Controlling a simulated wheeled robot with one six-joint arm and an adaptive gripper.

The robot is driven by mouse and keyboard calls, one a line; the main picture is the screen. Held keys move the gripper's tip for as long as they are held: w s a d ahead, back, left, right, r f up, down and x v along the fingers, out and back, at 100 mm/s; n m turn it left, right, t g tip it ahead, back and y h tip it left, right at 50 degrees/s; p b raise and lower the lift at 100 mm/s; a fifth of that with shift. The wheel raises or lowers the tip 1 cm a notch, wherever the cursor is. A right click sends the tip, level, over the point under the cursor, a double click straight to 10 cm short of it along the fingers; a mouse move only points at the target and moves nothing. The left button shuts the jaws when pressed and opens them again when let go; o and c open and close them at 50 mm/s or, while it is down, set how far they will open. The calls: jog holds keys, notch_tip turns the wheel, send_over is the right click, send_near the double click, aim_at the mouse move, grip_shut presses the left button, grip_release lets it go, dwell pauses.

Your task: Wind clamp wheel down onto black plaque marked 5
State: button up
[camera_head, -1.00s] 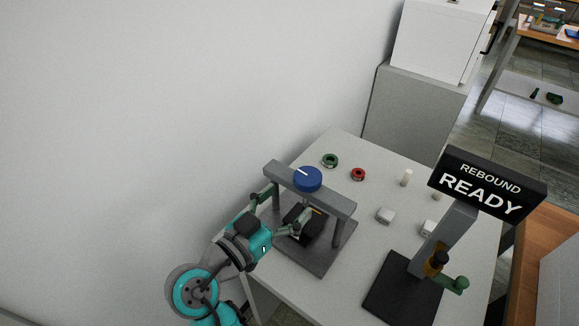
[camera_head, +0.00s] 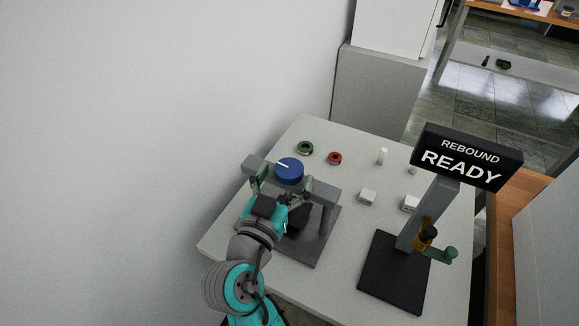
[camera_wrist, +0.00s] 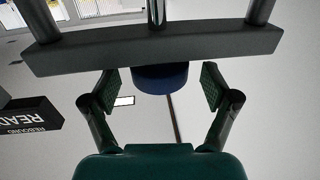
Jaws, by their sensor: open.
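The clamp wheel is a blue disc (camera_head: 289,170) with a white line on top, above the grey crossbar (camera_head: 325,194) of a small press. It also shows in the wrist view (camera_wrist: 160,80), below the crossbar (camera_wrist: 100,50) in that picture. My gripper (camera_head: 282,187) is open, its fingers spread on either side of the wheel; in the wrist view my gripper (camera_wrist: 161,87) shows gaps between both fingertips and the wheel. A black block (camera_head: 299,219) lies under the crossbar, partly hidden by my arm. No number 5 is readable on it.
A stand with a black sign (camera_head: 468,157) reading "REBOUND READY" is to the right, with a green handle (camera_head: 444,254). Green (camera_head: 305,148) and red (camera_head: 334,158) rings and several small white pieces lie on the table. A wall is at left.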

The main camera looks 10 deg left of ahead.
jog(key=shift+x, duration=1.4)
jog(key=c, duration=1.2)
jog(key=shift+h, duration=0.3)
jog(key=m+g+h, duration=0.2)
jog(key=m+h, duration=0.1)
jog(key=h, duration=0.2)
jog(key=shift+m, duration=0.4)
jog(key=shift+s+d+m+g+h, duration=0.1)
jog(key=shift+d+m+g+h, duration=0.05)
jog(key=shift+m+g+h, duration=1.9)
jog(key=shift+g+h, duration=0.35)
